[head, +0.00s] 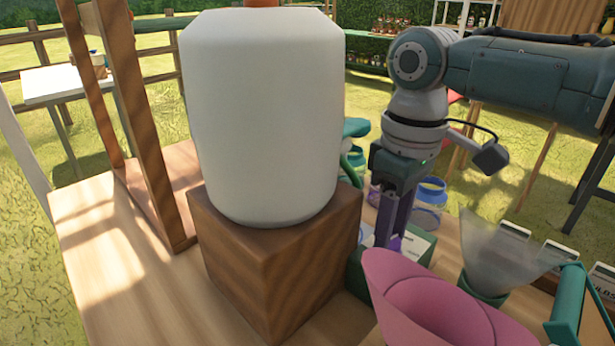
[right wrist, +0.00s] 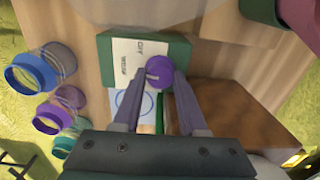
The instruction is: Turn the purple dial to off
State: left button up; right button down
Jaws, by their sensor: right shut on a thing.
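The purple dial (right wrist: 159,72) shows in the right wrist view as a round knob with a pale mark, on the white face of a green box (right wrist: 177,55). In the head view the green box (head: 357,278) stands beside the wooden block, and the dial is mostly hidden behind my fingers. My right gripper (right wrist: 156,88) points down and is shut on the dial, one finger on each side of it. It also shows in the head view (head: 390,240). The white face carries printed text, too small to read surely. My left gripper is not in view.
A large white container (head: 262,120) stands on a wooden block (head: 285,260) left of my right arm. A pink bowl-like thing (head: 440,305) and a clear funnel (head: 510,255) are close in front and right. Several jars (right wrist: 32,72) stand near the table edge.

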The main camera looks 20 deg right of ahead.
jog(key=m+p, duration=0.4)
jog(key=shift+r+p, duration=0.25)
jog(key=shift+p, duration=0.05)
jog(key=m+p, duration=0.1)
jog(key=m, duration=0.2)
jog(key=shift+p, duration=0.35)
jog(key=shift+f+m+p, duration=0.2)
jog(key=shift+m+p, duration=0.55)
jog(key=shift+m, duration=1.15)
jog(key=shift+c, duration=2.2)
grip_release()
jog(key=shift+d, duration=0.1)
